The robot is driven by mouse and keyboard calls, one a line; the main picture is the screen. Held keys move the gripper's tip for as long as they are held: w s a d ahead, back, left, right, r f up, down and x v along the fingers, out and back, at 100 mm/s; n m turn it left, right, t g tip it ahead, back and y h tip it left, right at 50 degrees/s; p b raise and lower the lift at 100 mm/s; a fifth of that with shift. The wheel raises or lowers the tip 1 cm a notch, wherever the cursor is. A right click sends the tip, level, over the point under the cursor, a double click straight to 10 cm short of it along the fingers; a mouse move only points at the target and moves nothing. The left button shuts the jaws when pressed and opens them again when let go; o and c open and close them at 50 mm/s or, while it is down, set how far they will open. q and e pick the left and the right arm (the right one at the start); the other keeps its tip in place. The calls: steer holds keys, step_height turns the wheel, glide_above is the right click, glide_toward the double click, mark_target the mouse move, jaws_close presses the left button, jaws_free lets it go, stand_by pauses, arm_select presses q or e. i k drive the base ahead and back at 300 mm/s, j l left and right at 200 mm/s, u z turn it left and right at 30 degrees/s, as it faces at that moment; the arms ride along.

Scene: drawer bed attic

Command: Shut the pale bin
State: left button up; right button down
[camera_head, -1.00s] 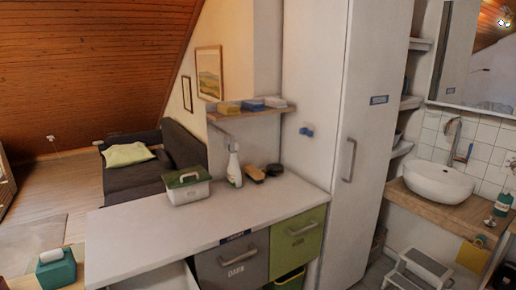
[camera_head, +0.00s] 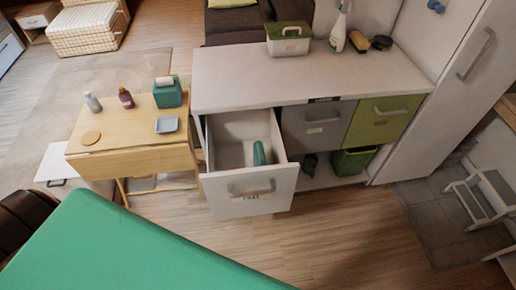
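The pale bin (camera_head: 252,198) is the white pull-out at the left end of the long white counter (camera_head: 225,88). It is pulled well out toward me, and its front with a light handle (camera_head: 252,190) and a small dark label faces me. I can see down into it. A green object (camera_head: 259,153) stands inside near its right wall. The grey bin (camera_head: 317,127) and the green bin (camera_head: 383,121) beside it look flush with the counter front. Neither of my grippers is in view.
A wooden table (camera_head: 128,145) with bottles and a teal box (camera_head: 168,92) stands just left of the bin. A large green surface (camera_head: 110,250) fills the lower left. Wooden floor (camera_head: 345,230) is clear in front of the bins. A step stool (camera_head: 478,200) stands at right.

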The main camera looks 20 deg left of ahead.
mark_target(233, 188)
steer(key=u, duration=0.8)
steer(key=k+l+u, duration=0.25)
steer(key=k+j, duration=0.05)
